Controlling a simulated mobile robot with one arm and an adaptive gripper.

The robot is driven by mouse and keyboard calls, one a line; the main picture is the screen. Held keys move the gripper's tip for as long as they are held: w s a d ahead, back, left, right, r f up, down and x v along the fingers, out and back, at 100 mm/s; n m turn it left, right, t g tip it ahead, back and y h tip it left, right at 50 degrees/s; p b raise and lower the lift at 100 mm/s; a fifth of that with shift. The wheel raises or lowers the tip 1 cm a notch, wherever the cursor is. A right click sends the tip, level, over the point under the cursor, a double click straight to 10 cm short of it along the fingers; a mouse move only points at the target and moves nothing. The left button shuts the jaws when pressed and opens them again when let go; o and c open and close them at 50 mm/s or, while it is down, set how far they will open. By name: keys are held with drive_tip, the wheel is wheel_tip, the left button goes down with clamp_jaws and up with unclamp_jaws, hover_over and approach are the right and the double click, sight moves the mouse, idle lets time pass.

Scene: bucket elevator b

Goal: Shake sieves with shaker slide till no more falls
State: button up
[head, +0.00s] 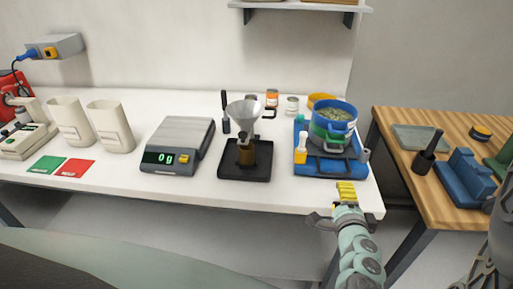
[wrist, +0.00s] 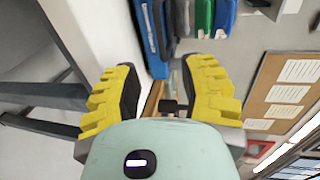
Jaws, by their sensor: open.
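A stack of round sieves (head: 333,124), with blue and green rings, stands on the blue shaker slide (head: 308,171) at the right end of the white table. Greenish granular material (head: 334,115) lies in the top sieve. A dark bar runs along the slide's front. My gripper (head: 346,187) is in front of the table edge, just below the slide, apart from it. In the wrist view my gripper (wrist: 160,72) shows its yellow fingers spread with nothing between them. Blue and green parts show beyond the fingers, cropped at the top. The lower sieves' contents are hidden.
A small white-and-yellow bottle (head: 300,149) stands at the slide's left. A funnel (head: 244,113) on a dark stand and a scale (head: 178,144) reading 0 g stand further left. A wooden table (head: 440,190) with a blue block (head: 465,176) is at right, beyond a gap.

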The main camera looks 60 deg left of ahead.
sight(334, 175)
drive_tip(key=b+x, duration=0.2)
drive_tip(key=x, duration=0.9)
drive_tip(key=shift+s+a+b, duration=0.1)
drive_tip(key=shift+a+b, duration=0.1)
drive_tip(key=shift+b, duration=0.1)
drive_tip(key=shift+c, duration=0.2)
drive_tip(key=shift+d, duration=0.1)
clamp_jaws()
